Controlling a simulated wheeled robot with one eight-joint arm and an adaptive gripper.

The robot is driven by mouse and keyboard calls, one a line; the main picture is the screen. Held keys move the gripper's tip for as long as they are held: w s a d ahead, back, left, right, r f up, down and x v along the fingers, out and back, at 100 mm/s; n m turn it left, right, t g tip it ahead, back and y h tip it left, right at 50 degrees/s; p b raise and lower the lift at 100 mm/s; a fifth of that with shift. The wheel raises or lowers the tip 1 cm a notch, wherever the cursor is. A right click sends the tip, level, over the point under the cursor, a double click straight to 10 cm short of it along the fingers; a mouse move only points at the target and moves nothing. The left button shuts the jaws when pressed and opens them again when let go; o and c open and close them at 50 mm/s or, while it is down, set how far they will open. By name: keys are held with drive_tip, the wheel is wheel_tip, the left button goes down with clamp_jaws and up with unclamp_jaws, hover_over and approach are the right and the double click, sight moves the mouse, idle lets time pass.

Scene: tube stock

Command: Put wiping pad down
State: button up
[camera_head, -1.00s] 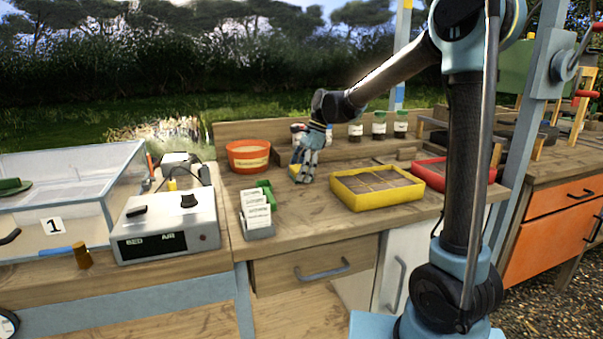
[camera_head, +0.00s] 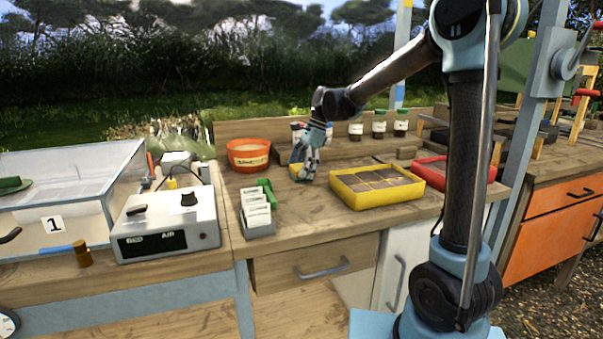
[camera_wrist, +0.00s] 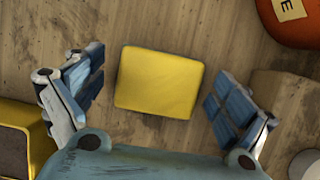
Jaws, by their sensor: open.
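The wiping pad (camera_wrist: 160,82) is a yellow block lying on the wooden bench top, seen in the wrist view between my gripper's fingers. My gripper (camera_wrist: 155,98) is open, with a gap between the pad and each blue finger pad. In the head view my gripper (camera_head: 303,174) is low over the bench, between the orange pot and the yellow tray. There the pad (camera_head: 296,169) is mostly hidden behind the fingers.
An orange pot (camera_head: 248,160) stands to the left. A yellow tray (camera_head: 372,199) with dark cells is close on the right, and a red tray (camera_head: 466,182) lies beyond it. A label holder (camera_head: 259,229) stands in front. Lidded jars (camera_head: 379,130) stand behind.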

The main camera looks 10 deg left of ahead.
drive_tip(key=v, duration=1.1)
drive_tip(key=shift+r, duration=0.35)
drive_tip(key=shift+d, duration=0.1)
